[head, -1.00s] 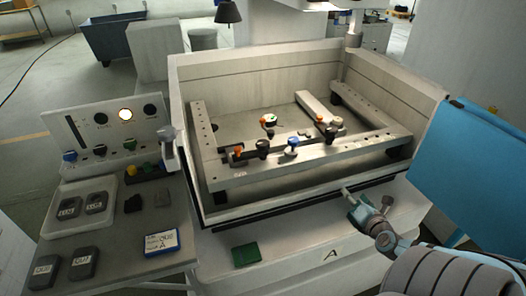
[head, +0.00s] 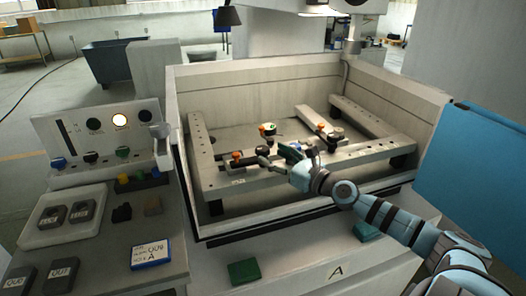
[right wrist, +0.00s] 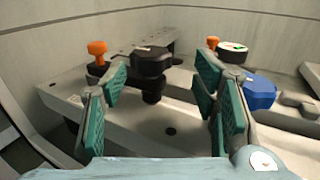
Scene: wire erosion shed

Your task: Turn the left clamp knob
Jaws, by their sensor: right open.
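The left clamp knob (head: 262,151) is black and stands on the front rail of the clamp frame (head: 232,182), inside the machine's tank. In the right wrist view the black knob (right wrist: 152,62) sits on a thick black stem, ahead of and between my fingers. An orange-topped pin (right wrist: 97,50) stands left of it. A blue knob (right wrist: 258,90) is to its right, partly behind my right-hand finger. My right gripper (head: 275,158) is open over the front rail, close to the black knob; I cannot tell whether it touches. My left gripper is out of view.
The tank's front wall (head: 285,218) lies under my right arm. A blue panel (head: 475,175) stands at the right. A control panel (head: 100,135) and a tray (head: 92,222) with dark blocks are at the left. Another clamp knob (head: 334,133) stands further right.

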